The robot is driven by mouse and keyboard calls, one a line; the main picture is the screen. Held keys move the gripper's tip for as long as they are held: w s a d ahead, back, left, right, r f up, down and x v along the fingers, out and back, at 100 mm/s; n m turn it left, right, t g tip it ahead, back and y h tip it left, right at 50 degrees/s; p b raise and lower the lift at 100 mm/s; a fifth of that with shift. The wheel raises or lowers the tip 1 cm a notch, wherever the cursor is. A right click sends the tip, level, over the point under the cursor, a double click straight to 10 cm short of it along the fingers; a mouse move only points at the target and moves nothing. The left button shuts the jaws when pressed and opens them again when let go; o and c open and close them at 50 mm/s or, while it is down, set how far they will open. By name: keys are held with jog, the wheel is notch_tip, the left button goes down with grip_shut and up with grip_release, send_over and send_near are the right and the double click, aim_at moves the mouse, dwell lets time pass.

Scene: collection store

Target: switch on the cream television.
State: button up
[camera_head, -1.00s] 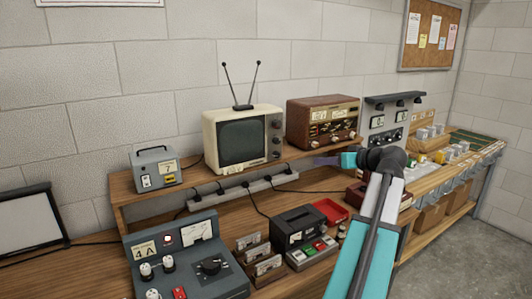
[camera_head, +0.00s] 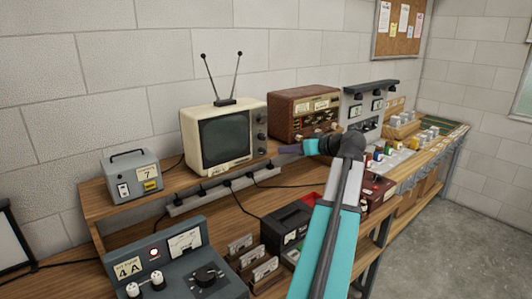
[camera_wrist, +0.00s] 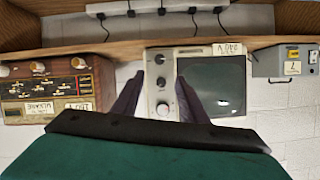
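The cream television (camera_head: 187,143) stands on the raised wooden shelf with a two-rod antenna on top. Its screen (camera_head: 224,137) is dark. A column of dark knobs (camera_head: 261,132) runs down its right side. My gripper (camera_head: 284,149) is in front of the shelf, just right of the television's lower right corner in the head view. The wrist view is upside down; there the television (camera_wrist: 212,48) has its knob panel between my two spread fingers (camera_wrist: 160,90). The fingers are empty and apart from the knobs, as far as I can tell.
A brown radio (camera_head: 303,112) stands right of the television, and a grey box with a handle (camera_head: 133,175) stands left. A power strip (camera_head: 215,189) with cables runs below the shelf edge. A grey control panel (camera_head: 170,255) and a black-and-red device (camera_head: 288,224) fill the bench in front.

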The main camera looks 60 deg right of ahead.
aim_at(264, 152)
jog(key=shift+w, duration=0.15)
jog(key=p+x, duration=0.4)
jog(key=x, duration=0.8)
jog(key=shift+w+d, duration=0.1)
jog(key=shift+d, duration=0.05)
jog(key=shift+w+d+f, duration=0.1)
jog(key=shift+w+f, duration=0.25)
jog(key=shift+w, duration=0.15)
grip_shut()
